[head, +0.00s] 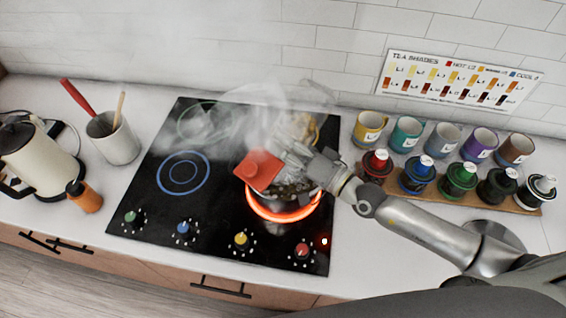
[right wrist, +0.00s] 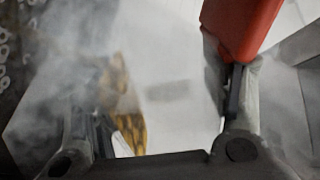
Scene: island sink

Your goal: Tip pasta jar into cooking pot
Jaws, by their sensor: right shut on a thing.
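The cooking pot (head: 290,192) is dark and stands on the glowing red front-right burner; steam and my right gripper hide much of it. My right gripper (head: 292,155) is over the pot's back rim, with its fingers spread around something pale and blurred by steam, which I cannot clearly identify as the pasta jar. A red block-like piece (head: 258,169) is beside the fingers, over the pot's left side; it also shows at the top of the right wrist view (right wrist: 240,25). I cannot tell whether it belongs to the jar or the pot. My left gripper is not in view.
The black cooktop (head: 150,215) has colored knobs along its front. Several cups (head: 408,134) and colored jars (head: 458,178) stand at the right. A utensil crock (head: 113,140), a kettle (head: 42,160) and an orange bottle (head: 84,197) are at the left. The cooktop's left half is clear.

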